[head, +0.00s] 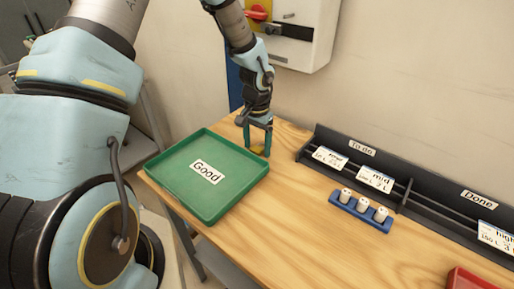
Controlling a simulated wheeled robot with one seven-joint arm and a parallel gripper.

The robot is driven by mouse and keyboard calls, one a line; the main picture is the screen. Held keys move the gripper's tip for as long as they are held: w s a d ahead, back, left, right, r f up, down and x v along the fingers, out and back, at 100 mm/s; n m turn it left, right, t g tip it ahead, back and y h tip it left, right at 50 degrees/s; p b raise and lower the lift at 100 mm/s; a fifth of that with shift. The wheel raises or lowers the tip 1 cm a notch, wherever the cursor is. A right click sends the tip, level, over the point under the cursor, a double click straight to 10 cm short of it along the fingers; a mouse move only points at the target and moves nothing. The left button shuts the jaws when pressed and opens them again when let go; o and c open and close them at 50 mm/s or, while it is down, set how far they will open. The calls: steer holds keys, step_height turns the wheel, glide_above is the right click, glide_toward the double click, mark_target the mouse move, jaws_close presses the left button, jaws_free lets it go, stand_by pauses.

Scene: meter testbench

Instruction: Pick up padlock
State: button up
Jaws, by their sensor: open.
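My gripper (256,146) points down over the back left of the wooden table, just beyond the green tray's right back corner. Its fingers are apart. A small yellow-orange thing (257,149), which looks like the padlock, shows low between the fingertips. The fingers partly hide it, and its shackle cannot be made out. I cannot tell whether the fingers touch it.
The green tray (168,180) labelled "Good" is left of my gripper. A blue holder (350,211) with white cylinders stands at right, before a black card rack (320,135). A red tray (466,281) is at lower right. A switch box (318,40) hangs behind. The middle table (290,220) is clear.

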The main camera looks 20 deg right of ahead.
jaws_close()
stand_by(0.7)
